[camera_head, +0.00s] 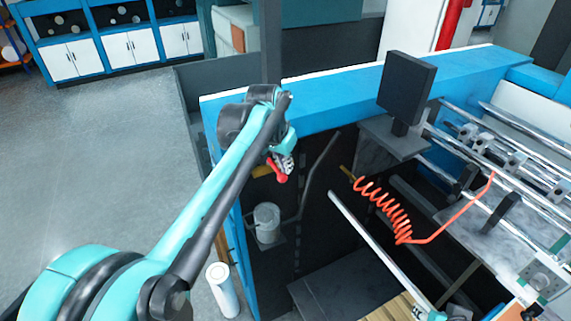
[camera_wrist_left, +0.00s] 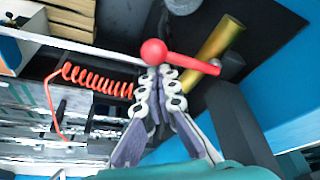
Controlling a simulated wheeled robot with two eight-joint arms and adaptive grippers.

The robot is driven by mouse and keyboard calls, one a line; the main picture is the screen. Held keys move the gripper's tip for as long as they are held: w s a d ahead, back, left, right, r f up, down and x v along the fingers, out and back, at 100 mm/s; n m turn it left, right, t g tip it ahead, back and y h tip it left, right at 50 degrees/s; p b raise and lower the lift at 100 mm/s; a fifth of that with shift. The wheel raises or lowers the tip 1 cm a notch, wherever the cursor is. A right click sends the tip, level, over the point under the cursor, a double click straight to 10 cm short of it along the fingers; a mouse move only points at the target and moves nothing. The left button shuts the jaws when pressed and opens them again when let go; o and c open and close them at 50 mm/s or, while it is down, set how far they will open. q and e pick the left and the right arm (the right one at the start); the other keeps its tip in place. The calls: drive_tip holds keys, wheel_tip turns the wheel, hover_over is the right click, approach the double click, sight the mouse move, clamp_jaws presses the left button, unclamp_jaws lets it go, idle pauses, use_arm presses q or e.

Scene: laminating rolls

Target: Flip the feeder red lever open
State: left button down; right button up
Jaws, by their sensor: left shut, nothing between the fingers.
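The red lever (camera_wrist_left: 190,61) has a round red knob (camera_wrist_left: 154,52) and a red arm that runs to a grey round part beside a brass-coloured cylinder in the left wrist view. In the head view the lever (camera_head: 277,172) is a small red shape at the machine's left side. My left gripper (camera_head: 285,160) is right beside the lever, with its fingers closed together and nothing between them. In the wrist view its fingertips (camera_wrist_left: 158,72) lie just below the knob. I cannot tell whether they touch it. My right gripper is not clearly visible.
A blue machine frame (camera_head: 330,97) surrounds a dark cavity. A coiled orange hose (camera_head: 385,205) hangs to the right of the lever, near metal rollers and a black screen (camera_head: 406,87). A white roll (camera_head: 222,290) stands on the floor. The floor at left is clear.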

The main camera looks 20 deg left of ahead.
use_arm(q)
drive_tip(key=shift+s+a+m, duration=0.15)
drive_tip(key=shift+m, duration=0.15)
idle(0.4)
